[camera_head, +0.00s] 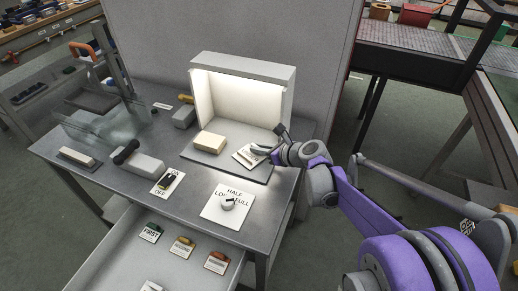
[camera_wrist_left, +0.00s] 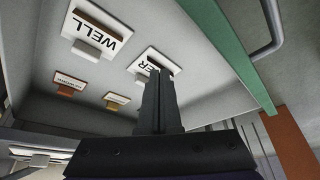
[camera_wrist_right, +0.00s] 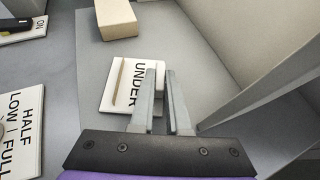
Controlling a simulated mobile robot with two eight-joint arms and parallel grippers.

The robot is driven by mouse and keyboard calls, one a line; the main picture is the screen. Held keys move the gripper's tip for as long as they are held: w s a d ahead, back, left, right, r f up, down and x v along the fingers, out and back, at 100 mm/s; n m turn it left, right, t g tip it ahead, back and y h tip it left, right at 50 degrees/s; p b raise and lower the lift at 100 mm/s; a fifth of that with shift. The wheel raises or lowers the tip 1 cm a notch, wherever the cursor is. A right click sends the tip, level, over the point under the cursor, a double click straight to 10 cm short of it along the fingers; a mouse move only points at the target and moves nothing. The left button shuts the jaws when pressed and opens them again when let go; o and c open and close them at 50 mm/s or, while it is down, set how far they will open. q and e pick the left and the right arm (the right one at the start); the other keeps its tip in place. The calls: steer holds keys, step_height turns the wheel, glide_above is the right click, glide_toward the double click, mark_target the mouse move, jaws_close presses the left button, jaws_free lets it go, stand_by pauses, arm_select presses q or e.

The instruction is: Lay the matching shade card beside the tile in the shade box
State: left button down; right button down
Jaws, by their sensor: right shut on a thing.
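The shade box (camera_head: 243,70) is lit from inside and stands at the back of the table. A beige block-like tile (camera_head: 210,142) rests on its floor; it also shows in the right wrist view (camera_wrist_right: 116,18). A white shade card (camera_head: 245,158) lettered "UNDER" is to the right of the tile, flat at or just above the box floor, apart from the tile. In the right wrist view the card (camera_wrist_right: 118,97) has a thin raised bar. My right gripper (camera_head: 257,151) is shut on the card. My left gripper (camera_wrist_left: 158,75) looks shut, with nothing visible between its fingers.
An open drawer (camera_head: 130,232) below the table holds several labelled cards with coloured handles. A "HALF LOW FULL" dial plate (camera_head: 222,211) and an ON/OFF switch (camera_head: 168,182) lie in front of the box. Clear panels (camera_head: 110,125) stand at the left.

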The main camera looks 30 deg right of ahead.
arm_select(q)
steer(key=shift+f, duration=0.1)
arm_select(e)
steer(key=shift+f, duration=0.15)
steer(key=c, duration=0.9)
jaws_free()
arm_select(q)
steer(key=shift+r, duration=0.25)
arm_select(e)
steer(key=shift+s+r, duration=0.15)
steer(key=shift+r, duration=0.2)
arm_select(q)
step_height(320, 180, up, 3)
steer(key=shift+f+p, duration=0.2)
steer(key=shift+p, duration=1)
arm_select(e)
steer(key=v, duration=1.1)
steer(key=shift+s+d+r, duration=0.1)
steer(key=shift+s+d, duration=0.05)
steer(key=shift+s, duration=0.15)
